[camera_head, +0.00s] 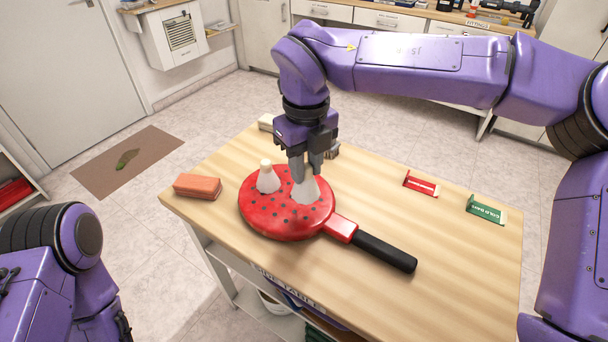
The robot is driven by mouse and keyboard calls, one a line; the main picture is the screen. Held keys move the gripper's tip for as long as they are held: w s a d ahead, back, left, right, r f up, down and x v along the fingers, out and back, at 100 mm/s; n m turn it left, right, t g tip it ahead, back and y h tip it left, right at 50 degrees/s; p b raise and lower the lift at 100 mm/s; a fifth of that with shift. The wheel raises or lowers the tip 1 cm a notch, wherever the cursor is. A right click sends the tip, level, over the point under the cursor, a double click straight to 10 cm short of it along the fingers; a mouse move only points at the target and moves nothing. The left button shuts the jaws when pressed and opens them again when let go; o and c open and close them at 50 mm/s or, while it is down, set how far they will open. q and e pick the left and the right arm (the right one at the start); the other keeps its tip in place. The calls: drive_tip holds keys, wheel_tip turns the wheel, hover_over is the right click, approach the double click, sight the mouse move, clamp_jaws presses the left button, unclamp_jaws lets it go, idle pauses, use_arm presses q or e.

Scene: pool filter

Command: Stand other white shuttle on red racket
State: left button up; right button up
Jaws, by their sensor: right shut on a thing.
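The red racket (277,222) with dark dots and a black handle (384,252) lies flat on the wooden table. One white shuttle (268,178) stands upright on the left part of the racket head, narrow end up. My right gripper (307,168) points down over the racket and is shut on the top of the other white shuttle (306,190). That shuttle is upright, its wide end at the racket's surface; I cannot tell whether it touches. My left arm shows at the lower left, but its gripper is out of view.
An orange-red block (197,187) lies left of the racket. A red card holder (420,184) and a green one (486,210) stand at the right. A pale block (266,122) and a grey item (332,151) sit behind. The table's right front is clear.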

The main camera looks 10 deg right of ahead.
drive_tip(key=shift+w+d+f, duration=0.1)
drive_tip(key=shift+w+f, duration=1.1)
drive_tip(key=shift+w, duration=0.05)
drive_tip(key=f, duration=0.4)
drive_tip(key=shift+w+d, duration=0.1)
drive_tip(key=shift+w, duration=0.15)
drive_tip(key=shift+s, duration=0.1)
drive_tip(key=o, duration=1)
wheel_tip(320, 180, up, 12)
drive_tip(key=shift+r+p, duration=0.1)
drive_tip(key=shift+p, duration=0.4)
